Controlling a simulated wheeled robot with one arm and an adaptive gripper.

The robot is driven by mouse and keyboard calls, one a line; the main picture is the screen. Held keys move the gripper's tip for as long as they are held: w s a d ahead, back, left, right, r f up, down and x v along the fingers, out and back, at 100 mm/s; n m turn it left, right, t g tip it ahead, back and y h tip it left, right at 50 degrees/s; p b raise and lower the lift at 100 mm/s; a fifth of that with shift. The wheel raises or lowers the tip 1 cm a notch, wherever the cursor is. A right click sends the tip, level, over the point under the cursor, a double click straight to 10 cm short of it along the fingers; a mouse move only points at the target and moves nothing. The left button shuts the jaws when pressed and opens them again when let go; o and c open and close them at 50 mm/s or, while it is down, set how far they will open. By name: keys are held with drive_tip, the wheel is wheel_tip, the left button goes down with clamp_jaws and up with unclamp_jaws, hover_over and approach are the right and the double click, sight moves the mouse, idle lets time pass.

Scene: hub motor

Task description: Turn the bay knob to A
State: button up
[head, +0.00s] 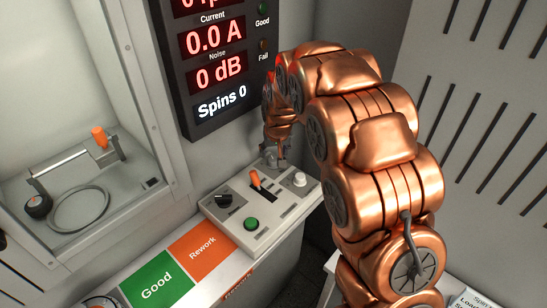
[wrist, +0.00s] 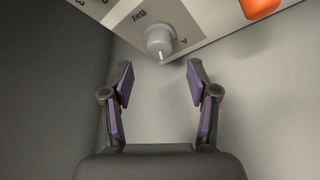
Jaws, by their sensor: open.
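The bay knob (wrist: 159,40) is a small light grey round knob with a pale pointer line, beside the printed word "Bay". The pointer line is on the side of the knob nearest my gripper in the wrist view; the letter A is printed right of the knob. In the head view the bay knob (head: 299,179) is at the right rear of the control panel (head: 285,212). My gripper (wrist: 161,80) is open and empty, with the knob just beyond its fingertips, not between them. In the head view my gripper (head: 275,157) is partly hidden behind the panel's rear edge.
The panel also carries a black dial (head: 224,199), an orange-handled lever (head: 255,180) and a green button (head: 251,223). A display (head: 215,70) hangs on the wall above. Good (head: 157,285) and Rework (head: 203,246) areas lie left of the panel.

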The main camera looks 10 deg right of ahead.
sight(273, 159)
drive_tip(key=shift+p+x, duration=0.55)
drive_tip(key=shift+x, duration=2.2)
drive_tip(key=shift+c, duration=0.2)
clamp_jaws()
drive_tip(key=shift+n+b, duration=0.4)
drive_tip(key=shift+b, duration=0.1)
drive_tip(key=n+y+b, duration=0.1)
drive_tip(key=n+b, duration=0.1)
drive_tip(key=b, duration=0.1)
drive_tip(key=shift+f, duration=0.15)
drive_tip(key=n+b, duration=0.1)
drive_tip(key=n, duration=0.1)
drive_tip(key=n+y+b, duration=0.1)
drive_tip(key=b, duration=0.1)
drive_tip(key=shift+d+f+n+g+y, duration=0.1)
drive_tip(key=shift+n+g+y, duration=0.2)
drive_tip(key=shift+n, duration=0.1)
drive_tip(key=n+b, duration=0.2)
drive_tip(key=n+g+y+b, duration=0.1)
drive_tip(key=n+b, duration=0.1)
drive_tip(key=n, duration=0.1)
drive_tip(key=shift+d+r+y, duration=0.1)
drive_tip(key=shift+r+y, duration=0.15)
drive_tip(key=shift+y, duration=0.05)
drive_tip(key=shift+n+g+b, duration=0.3)
drive_tip(key=shift+w, duration=0.1)
